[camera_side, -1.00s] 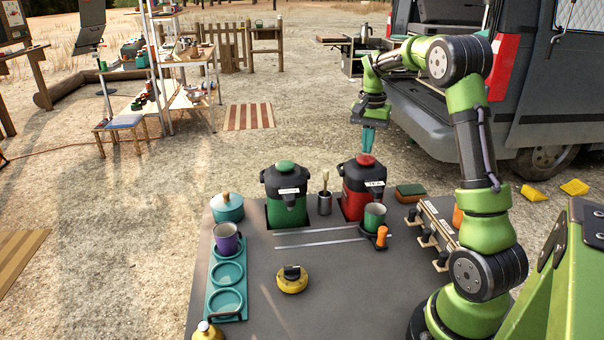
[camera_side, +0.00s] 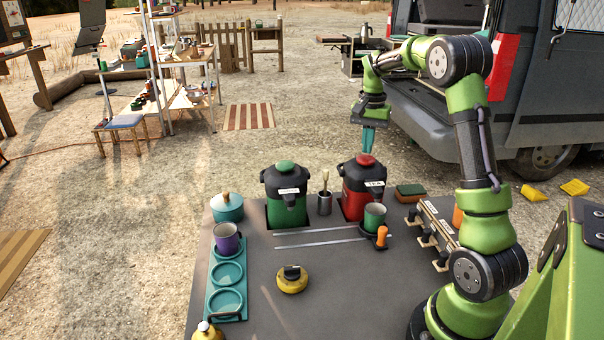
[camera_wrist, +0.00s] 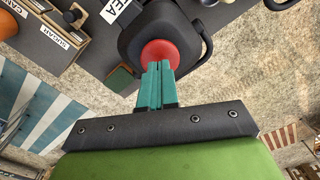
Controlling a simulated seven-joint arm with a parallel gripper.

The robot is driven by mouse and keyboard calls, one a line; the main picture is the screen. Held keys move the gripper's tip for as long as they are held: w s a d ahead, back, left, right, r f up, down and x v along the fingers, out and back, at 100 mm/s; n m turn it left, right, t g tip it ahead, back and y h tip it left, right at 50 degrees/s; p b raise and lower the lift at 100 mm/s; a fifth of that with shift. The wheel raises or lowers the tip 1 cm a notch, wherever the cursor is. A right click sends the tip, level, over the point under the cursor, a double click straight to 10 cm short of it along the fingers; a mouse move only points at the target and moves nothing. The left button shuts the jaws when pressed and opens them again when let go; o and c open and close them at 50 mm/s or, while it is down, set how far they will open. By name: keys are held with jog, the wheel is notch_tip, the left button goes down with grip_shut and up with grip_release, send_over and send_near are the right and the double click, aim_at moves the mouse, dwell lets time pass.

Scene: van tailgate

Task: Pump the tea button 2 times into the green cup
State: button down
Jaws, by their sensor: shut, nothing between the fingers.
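The tea dispenser (camera_side: 362,188) is red with a black top, a "TEA" label and a red button (camera_side: 366,160). In the wrist view the red button (camera_wrist: 160,53) sits just past my fingertips. My gripper (camera_side: 368,150) is shut and empty, pointing down directly over the button. Its teal fingers (camera_wrist: 155,66) overlap the button's edge in the wrist view; I cannot tell whether they touch it. The green cup (camera_side: 374,217) stands upright in front of the tea dispenser, on a dark holder with an orange knob (camera_side: 382,235).
A green dispenser (camera_side: 286,200) stands to the left, with a metal canister (camera_side: 324,203) between the two. A purple cup (camera_side: 227,239) sits on a teal tray (camera_side: 212,297). A yellow-and-black object (camera_side: 292,279) lies mid-table. Labelled levers (camera_side: 432,238) and a sponge (camera_side: 410,192) are at right.

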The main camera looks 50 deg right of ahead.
aim_at(366, 158)
jog(key=shift+f, duration=0.1)
jog(key=shift+f, duration=1.55)
jog(key=shift+r, duration=1.65)
jog(key=shift+f, duration=0.15)
jog(key=shift+f, duration=1.5)
jog(key=shift+r, duration=1.65)
